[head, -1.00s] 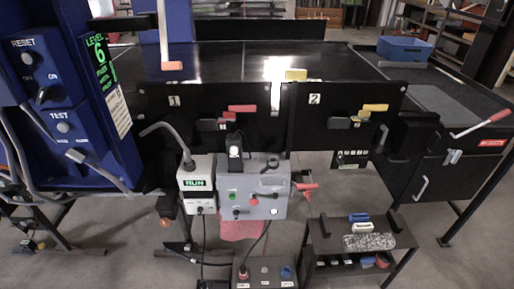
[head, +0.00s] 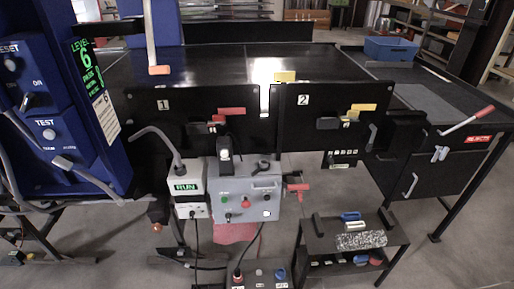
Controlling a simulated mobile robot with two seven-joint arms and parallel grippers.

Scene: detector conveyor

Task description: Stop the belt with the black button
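A grey control box (head: 262,192) hangs below the front of the belt, near the middle of the head view. It carries a green button (head: 225,198), a red button (head: 246,203), a white button (head: 267,213) and a small dark control (head: 229,216) at lower left. I cannot tell for certain whether that dark control is the black button. A white unit (head: 186,172) to its left shows RUN in green. The dark belt (head: 220,62) runs behind two black front panels. Neither of my grippers is in view.
A blue cabinet (head: 85,140) marked LEVEL 6 stands at the left. A button pedestal (head: 258,275) is at the bottom edge. A low black stand (head: 325,243) is to the right. A rejects table (head: 430,95) holds a blue bin (head: 390,49).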

